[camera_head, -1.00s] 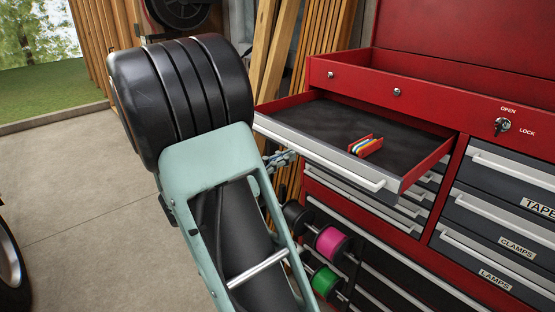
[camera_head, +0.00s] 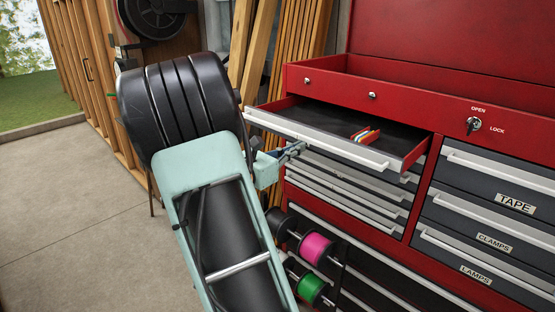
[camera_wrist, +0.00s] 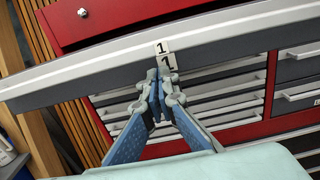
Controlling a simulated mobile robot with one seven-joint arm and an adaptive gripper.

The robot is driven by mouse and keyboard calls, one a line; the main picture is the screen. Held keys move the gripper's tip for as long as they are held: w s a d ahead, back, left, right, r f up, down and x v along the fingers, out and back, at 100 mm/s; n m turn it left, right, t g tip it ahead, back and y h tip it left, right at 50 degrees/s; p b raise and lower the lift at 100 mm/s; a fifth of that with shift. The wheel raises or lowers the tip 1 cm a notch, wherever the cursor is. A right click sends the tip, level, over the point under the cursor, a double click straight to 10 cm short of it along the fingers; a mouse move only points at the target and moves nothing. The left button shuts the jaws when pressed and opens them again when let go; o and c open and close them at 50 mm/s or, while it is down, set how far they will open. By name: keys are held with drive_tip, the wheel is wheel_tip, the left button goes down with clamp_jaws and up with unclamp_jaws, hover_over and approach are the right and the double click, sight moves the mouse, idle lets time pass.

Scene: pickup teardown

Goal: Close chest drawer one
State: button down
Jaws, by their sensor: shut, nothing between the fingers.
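Chest drawer one (camera_head: 320,136), with a grey front and a pale handle strip, stands partly pulled out at the top left of the red chest. A small red item with coloured pieces (camera_head: 366,134) lies on its dark floor. In the wrist view the drawer front (camera_wrist: 95,75) crosses the picture at a slant, with "1" labels (camera_wrist: 165,55) near its middle. My gripper (camera_wrist: 160,78) is shut and empty, its tips at the drawer front just under the labels; they seem to touch it. In the head view my gripper (camera_head: 296,148) is small and partly hidden by my arm.
Shut drawers lie below, with labelled TAPE, CLAMPS and LAMPS drawers (camera_head: 515,204) at the right. Pink and green spools (camera_head: 316,248) hang under my gripper. Wooden planks (camera_head: 298,60) stand behind. The concrete floor (camera_head: 70,200) at the left is clear.

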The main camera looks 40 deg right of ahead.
sight(330, 130)
drive_tip(key=d, duration=0.5)
drive_tip(key=w+d+b, duration=0.1)
drive_tip(key=d, duration=0.4)
drive_tip(key=d+b, duration=0.1)
drive_tip(key=d, duration=0.5)
drive_tip(key=shift+w, duration=0.15)
drive_tip(key=shift+a, duration=0.1)
